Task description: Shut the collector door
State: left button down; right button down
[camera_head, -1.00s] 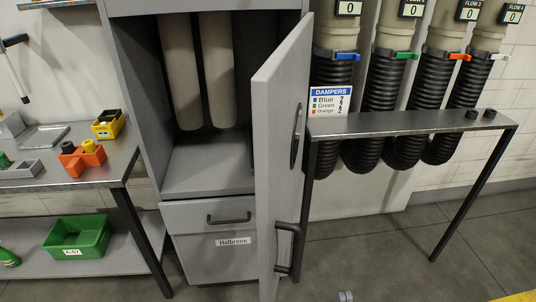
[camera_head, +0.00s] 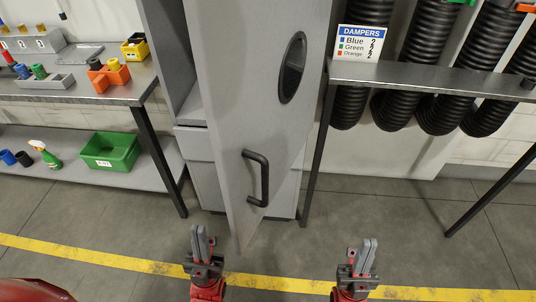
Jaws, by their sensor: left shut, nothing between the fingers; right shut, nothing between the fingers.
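The collector door (camera_head: 225,90) is a tall grey panel that stands open, swung out toward me from the grey cabinet (camera_head: 201,172). It has a dark oval window (camera_head: 291,67) and a black bar handle (camera_head: 262,178). It hides most of the cabinet's inside and drawer. My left gripper (camera_head: 200,240) is shut and empty, low in front of the door's bottom edge and apart from the handle. My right gripper (camera_head: 363,252) is shut and empty, further right, over the floor and clear of the door.
A workbench (camera_head: 60,92) with a lower shelf holding a green bin (camera_head: 110,151) stands at the left. A narrow metal table (camera_head: 430,78) with dark legs stands at the right, before black hoses. The floor in front is open, crossed by a yellow line (camera_head: 130,262).

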aim_at(259, 64)
jog(key=k+l, duration=0.1)
jog(key=l, duration=0.35)
jog(key=k+l+u, duration=0.1)
jog(key=l, duration=0.4)
jog(key=k+l, duration=0.15)
jog(key=l, duration=0.3)
